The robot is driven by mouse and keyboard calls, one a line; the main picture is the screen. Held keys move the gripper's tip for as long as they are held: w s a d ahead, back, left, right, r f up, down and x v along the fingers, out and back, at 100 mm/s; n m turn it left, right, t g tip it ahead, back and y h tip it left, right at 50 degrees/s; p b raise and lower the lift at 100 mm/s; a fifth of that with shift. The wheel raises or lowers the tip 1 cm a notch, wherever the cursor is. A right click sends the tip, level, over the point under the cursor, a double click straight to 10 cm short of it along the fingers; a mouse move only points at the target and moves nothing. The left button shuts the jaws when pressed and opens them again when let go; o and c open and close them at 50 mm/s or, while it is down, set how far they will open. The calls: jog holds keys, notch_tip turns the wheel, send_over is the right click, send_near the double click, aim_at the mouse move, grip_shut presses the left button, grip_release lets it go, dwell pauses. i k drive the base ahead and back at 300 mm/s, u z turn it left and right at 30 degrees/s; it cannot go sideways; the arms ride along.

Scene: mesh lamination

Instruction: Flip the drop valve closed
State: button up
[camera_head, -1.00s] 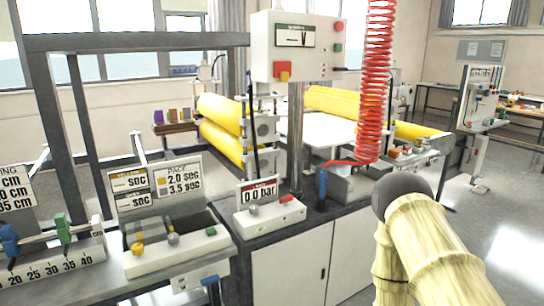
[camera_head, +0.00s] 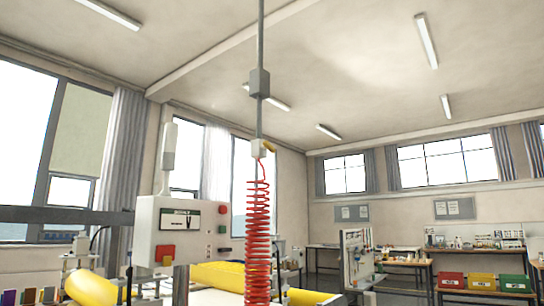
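A grey pipe (camera_head: 260,35) drops from the ceiling in the head view, with a grey box (camera_head: 259,83) partway down. At its lower end is a small pale valve body (camera_head: 258,149) with a short yellow lever (camera_head: 268,146), which I take to be the drop valve. The lever points to the right, slightly tilted; it is too small to tell its exact setting. A red coiled hose (camera_head: 258,225) hangs directly below the valve. My gripper is not in view.
A white control box (camera_head: 180,230) with a display and buttons stands left of the hose. Yellow rollers (camera_head: 90,287) are below. Benches and red, yellow and green bins (camera_head: 482,283) stand at the back right. The space around the pipe looks free.

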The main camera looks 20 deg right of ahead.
aim_at(267, 145)
jog(key=z, duration=0.5)
jog(key=k, duration=0.55)
jog(key=z, duration=0.85)
jog(key=i, duration=1.75)
jog(key=u, duration=0.7)
